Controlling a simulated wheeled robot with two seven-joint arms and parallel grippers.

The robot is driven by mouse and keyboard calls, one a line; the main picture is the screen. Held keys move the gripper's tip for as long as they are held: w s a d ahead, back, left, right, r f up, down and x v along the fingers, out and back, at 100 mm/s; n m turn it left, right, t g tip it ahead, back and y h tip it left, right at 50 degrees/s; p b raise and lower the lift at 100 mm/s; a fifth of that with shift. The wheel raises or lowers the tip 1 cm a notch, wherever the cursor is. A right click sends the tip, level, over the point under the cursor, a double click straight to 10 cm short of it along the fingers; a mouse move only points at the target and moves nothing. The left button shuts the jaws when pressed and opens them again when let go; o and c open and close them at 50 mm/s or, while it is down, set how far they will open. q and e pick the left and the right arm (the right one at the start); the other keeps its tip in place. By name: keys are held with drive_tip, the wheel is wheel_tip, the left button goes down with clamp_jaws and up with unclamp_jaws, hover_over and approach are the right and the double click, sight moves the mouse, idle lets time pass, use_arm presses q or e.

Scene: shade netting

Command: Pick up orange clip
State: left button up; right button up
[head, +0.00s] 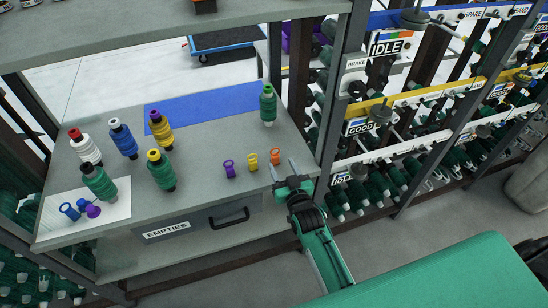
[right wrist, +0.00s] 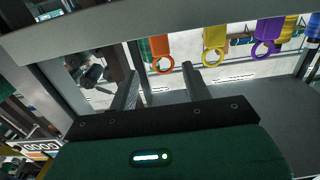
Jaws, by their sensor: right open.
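The orange clip (head: 275,156) stands on the grey shelf top, at the right end of a short row with a yellow clip (head: 252,161) and a purple clip (head: 229,168). My right gripper (head: 284,168) is open and empty, just in front of the orange clip and near the shelf's front edge. In the right wrist view the orange clip (right wrist: 160,50) shows beyond the two fingertips (right wrist: 159,76), roughly between them, with its ring towards me. No contact shows. My left gripper is not in view.
Several thread cones, one a green cone (head: 267,104), stand on the shelf top behind and left of the clips. A blue mat (head: 205,112) lies at the back. A dark upright post (head: 332,95) rises right of the clips. A drawer marked EMPTIES (head: 200,224) is below.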

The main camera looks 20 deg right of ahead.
sight(276, 158)
drive_tip(key=w, duration=0.3)
drive_tip(key=shift+w, duration=0.15)
drive_tip(key=shift+w+a+f+p, duration=0.15)
drive_tip(key=shift+w+p, duration=0.1)
drive_tip(key=shift+w, duration=0.6)
drive_tip(key=shift+w+a+f+p, duration=0.1)
drive_tip(key=shift+w+p, duration=0.2)
drive_tip(key=shift+w, duration=0.6)
drive_tip(key=shift+w+a+f+p, duration=0.15)
drive_tip(key=shift+w+p, duration=0.1)
drive_tip(key=shift+w, duration=0.6)
drive_tip(key=shift+d, duration=0.1)
drive_tip(key=shift+c, duration=0.2)
drive_tip(key=c, duration=1)
